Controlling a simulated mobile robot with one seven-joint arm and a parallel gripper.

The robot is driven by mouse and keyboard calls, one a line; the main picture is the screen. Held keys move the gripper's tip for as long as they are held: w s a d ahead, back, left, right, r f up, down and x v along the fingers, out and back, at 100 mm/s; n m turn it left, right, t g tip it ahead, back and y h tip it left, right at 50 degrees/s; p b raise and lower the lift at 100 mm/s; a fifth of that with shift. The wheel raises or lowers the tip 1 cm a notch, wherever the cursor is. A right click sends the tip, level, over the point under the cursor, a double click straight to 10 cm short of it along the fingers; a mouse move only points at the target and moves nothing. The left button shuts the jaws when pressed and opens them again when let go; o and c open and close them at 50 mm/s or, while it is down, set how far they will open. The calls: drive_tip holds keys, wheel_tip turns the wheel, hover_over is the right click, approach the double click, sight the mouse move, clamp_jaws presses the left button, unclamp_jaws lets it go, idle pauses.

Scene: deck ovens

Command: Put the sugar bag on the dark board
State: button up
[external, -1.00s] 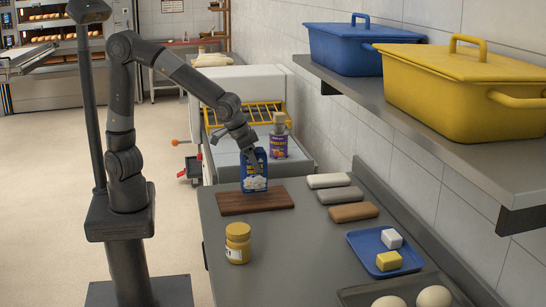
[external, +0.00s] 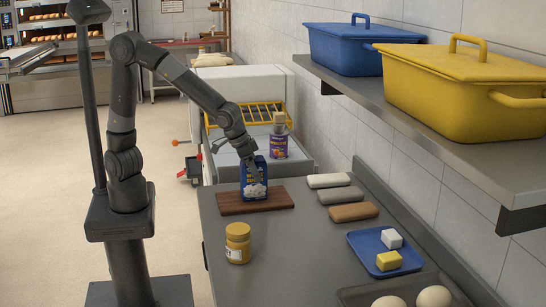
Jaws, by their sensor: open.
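The sugar bag (external: 254,190), blue with a white picture on its front, stands upright on the dark board (external: 228,203), a brown wooden slab on the grey counter. Its base appears to rest on the board's middle. My gripper (external: 252,167) is at the top of the bag, reaching down from the upper left. Its jaws are open around or right beside the bag; the fingers are too small to tell which.
A purple bottle (external: 279,143) stands behind the bag. A yellow-lidded jar (external: 238,243) stands in front of the board. Several loaf-shaped pieces (external: 341,197) and a blue tray (external: 371,259) lie right. A shelf (external: 450,150) with lidded boxes overhangs the right side.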

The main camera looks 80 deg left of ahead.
drive_tip(key=v, duration=1.2)
drive_tip(key=shift+a+r, duration=0.1)
drive_tip(key=shift+r, duration=0.1)
